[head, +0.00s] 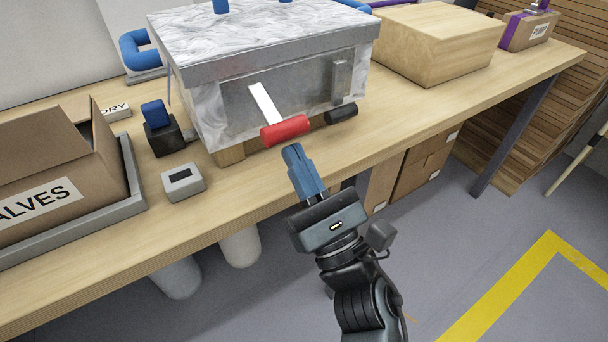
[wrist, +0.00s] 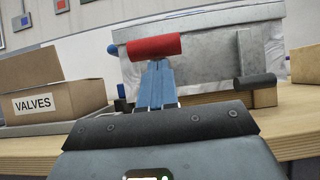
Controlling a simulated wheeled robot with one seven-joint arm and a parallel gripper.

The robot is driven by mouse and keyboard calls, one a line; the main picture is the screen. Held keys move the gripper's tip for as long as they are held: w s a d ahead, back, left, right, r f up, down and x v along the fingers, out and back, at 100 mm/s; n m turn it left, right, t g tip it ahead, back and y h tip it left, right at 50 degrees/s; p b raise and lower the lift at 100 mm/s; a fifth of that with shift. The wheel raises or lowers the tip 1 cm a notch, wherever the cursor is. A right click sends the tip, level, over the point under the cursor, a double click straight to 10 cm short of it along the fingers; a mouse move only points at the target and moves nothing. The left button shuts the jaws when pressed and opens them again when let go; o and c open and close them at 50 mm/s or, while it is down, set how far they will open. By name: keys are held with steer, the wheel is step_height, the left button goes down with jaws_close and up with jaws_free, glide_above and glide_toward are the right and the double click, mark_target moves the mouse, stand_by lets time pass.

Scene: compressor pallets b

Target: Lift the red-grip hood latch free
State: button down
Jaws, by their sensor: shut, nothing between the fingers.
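The hood latch has a red grip (head: 286,130) on a flat pale lever (head: 264,103) at the front of a silver-grey metal box (head: 230,92) on the bench. The red grip also shows in the wrist view (wrist: 155,47), just beyond the fingertips. My gripper (head: 292,150) is shut and empty, its blue fingers pointing up at the grip from just below and in front. In the wrist view my fingertips (wrist: 158,64) overlap the grip's lower edge; I cannot tell whether they touch it.
A black-gripped handle (head: 341,114) sits right of the red grip. A small grey device (head: 183,182), a blue-and-black item (head: 160,130) and an open VALVES carton (head: 40,190) stand left on the wooden bench (head: 130,240). A wooden block (head: 430,45) is at right.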

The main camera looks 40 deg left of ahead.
steer(key=shift+r, duration=0.15)
steer(key=shift+s+d+r+b, duration=0.1)
steer(key=shift+d+r+b, duration=0.2)
steer(key=shift+b, duration=0.4)
steer(key=shift+d+r, duration=0.1)
steer(key=shift+r, duration=0.6)
